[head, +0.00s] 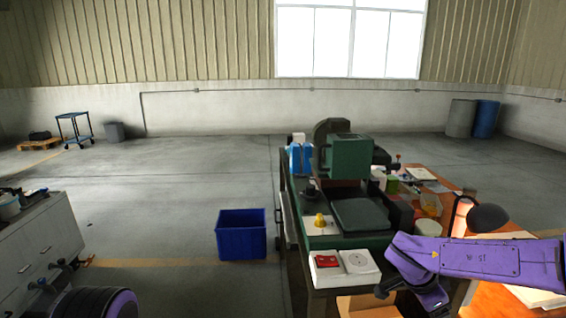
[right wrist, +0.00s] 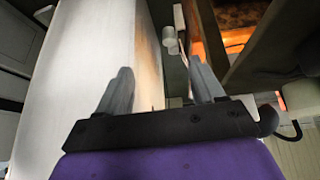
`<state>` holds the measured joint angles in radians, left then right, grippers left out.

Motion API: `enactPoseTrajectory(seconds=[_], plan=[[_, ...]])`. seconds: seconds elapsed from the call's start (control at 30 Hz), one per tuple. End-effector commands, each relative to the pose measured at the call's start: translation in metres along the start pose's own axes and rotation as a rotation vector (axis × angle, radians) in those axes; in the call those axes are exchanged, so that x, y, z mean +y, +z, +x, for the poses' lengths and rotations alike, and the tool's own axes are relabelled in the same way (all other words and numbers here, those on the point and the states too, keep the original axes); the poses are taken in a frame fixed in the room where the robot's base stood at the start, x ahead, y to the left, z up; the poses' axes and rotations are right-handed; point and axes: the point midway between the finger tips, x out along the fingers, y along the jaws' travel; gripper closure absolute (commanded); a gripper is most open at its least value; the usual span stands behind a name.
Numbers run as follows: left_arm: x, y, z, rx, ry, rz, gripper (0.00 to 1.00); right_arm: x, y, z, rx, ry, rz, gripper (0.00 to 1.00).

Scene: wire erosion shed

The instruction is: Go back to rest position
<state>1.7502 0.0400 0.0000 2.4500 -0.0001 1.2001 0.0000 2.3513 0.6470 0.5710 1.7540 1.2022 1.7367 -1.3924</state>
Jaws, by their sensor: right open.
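My right gripper (right wrist: 162,88) shows in the right wrist view with its two grey fingers apart and nothing between them. A pale, flat-sided surface (right wrist: 85,70) lies beyond the left finger, and an orange surface (right wrist: 240,18) lies beyond the right one. In the head view my purple right arm reaches in from the right, over the right side of the workbench, and bends downward at its front. The right gripper's fingers cannot be made out there. Part of my purple left arm shows at the bottom left; its gripper is not visible.
A green machine (head: 352,208) stands on the bench, with a red-and-white switch box (head: 343,268) in front and a black lamp (head: 489,218) at right. A blue bin (head: 241,234) stands on the floor. Grey drawers (head: 40,252) stand at left. The floor behind the bin is clear.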

Motion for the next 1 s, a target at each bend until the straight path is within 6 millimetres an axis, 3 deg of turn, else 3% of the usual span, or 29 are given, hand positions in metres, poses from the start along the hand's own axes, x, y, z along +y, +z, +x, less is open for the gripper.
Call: enactPoseTrajectory(seconds=[0.17,0.23,0.3,0.43,0.5,0.6,0.7,1.0], plan=[[0.001,0.003,0.007,0.0,0.0,0.0,0.57,0.023,0.045,0.085,0.273,-0.104,-0.135,0.32],[0.001,0.004,0.01,0.0,0.0,0.0,0.57,0.044,0.073,0.124,0.349,-0.192,-0.246,0.32],[0.001,0.006,0.013,0.0,0.0,0.0,0.57,0.077,0.107,0.164,0.363,-0.293,-0.386,0.32],[0.002,0.007,0.018,0.0,0.0,0.0,0.57,0.161,0.164,0.214,0.221,-0.403,-0.631,0.32],[0.002,0.008,0.019,0.0,0.0,0.0,0.57,0.205,0.182,0.228,0.121,-0.409,-0.723,0.32],[0.002,0.009,0.021,0.0,0.0,0.0,0.57,0.253,0.196,0.237,0.004,-0.388,-0.802,0.32],[0.002,0.009,0.021,0.0,0.0,0.0,0.57,0.278,0.201,0.238,-0.058,-0.368,-0.834,0.32],[0.002,0.009,0.021,0.0,0.0,0.0,0.57,0.283,0.203,0.238,-0.075,-0.366,-0.837,0.32]])
